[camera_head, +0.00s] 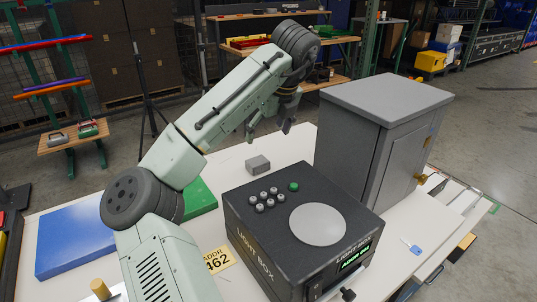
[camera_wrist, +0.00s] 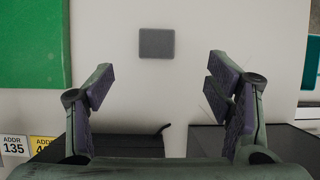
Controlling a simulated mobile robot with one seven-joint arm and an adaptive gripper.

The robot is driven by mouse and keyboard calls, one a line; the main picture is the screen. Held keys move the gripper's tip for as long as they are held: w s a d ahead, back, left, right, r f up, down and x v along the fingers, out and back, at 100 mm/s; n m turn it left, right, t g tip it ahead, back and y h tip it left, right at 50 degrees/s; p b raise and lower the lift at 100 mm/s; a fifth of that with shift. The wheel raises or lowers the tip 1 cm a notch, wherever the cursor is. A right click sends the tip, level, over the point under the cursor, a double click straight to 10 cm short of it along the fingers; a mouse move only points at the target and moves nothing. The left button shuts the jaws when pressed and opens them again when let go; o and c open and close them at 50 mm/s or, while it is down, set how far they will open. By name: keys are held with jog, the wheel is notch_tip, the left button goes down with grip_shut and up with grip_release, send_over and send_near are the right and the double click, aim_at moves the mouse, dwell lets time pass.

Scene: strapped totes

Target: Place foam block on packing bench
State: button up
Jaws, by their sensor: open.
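The foam block appears to be the small grey block (camera_head: 258,164) resting on the white bench top (camera_head: 296,150) behind the light box. In the wrist view the grey block (camera_wrist: 156,43) lies flat on the white surface, ahead of my fingertips and roughly centred between them. My gripper (camera_head: 283,128) hangs above the bench, slightly right of the block in the head view. In the wrist view my gripper (camera_wrist: 160,82) has its fingers spread wide with nothing between them. The block is apart from both fingers.
A black light box (camera_head: 260,235) with knobs and a round pale disc stands in front of the block. A tall grey cabinet (camera_head: 350,140) stands to the right. A green panel (camera_head: 200,196) and a blue panel (camera_head: 70,240) lie left. The bench around the block is clear.

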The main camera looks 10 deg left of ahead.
send_over(258, 161)
jog(key=s+d, duration=0.2)
notch_tip(258, 161, down, 6)
jog(key=shift+s+f, duration=0.1)
jog(key=shift+p+x, duration=1)
jog(key=shift+x, duration=1.9)
jog(key=shift+a, duration=0.1)
jog(key=shift+c, duration=0.5)
jog(key=c, duration=0.8)
notch_tip(258, 161, up, 9)
jog(key=shift+b, duration=1)
jog(key=shift+f+b, duration=0.15)
jog(key=shift+b, duration=0.55)
